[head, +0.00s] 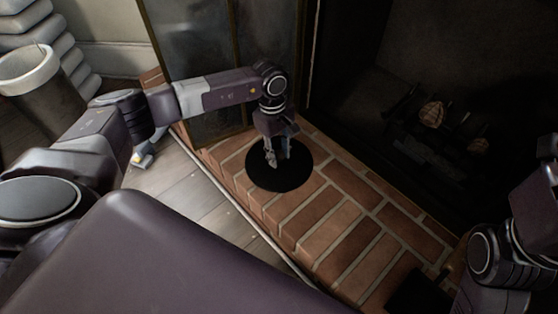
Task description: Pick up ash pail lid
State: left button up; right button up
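The ash pail lid (285,182) is a flat, round black disc on the brick hearth (320,215), in the middle of the head view. My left gripper (277,160) points down over the upper half of the lid, with its fingertips at or just above the lid's surface. The fingers look close together, but whether they are shut on a handle cannot be made out. Any handle on the lid is hidden by the gripper. My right arm is at the right edge, and its gripper cannot be made out.
A glass fireplace screen (195,50) stands behind my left arm. The dark firebox (430,80) opens at the upper right, with logs (432,114) inside. A dark object (418,292) lies at the hearth's lower right. Wooden floor (180,188) lies left of the hearth.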

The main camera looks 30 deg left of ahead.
pick_arm(q)
grip_shut()
jog(key=shift+r, duration=0.15)
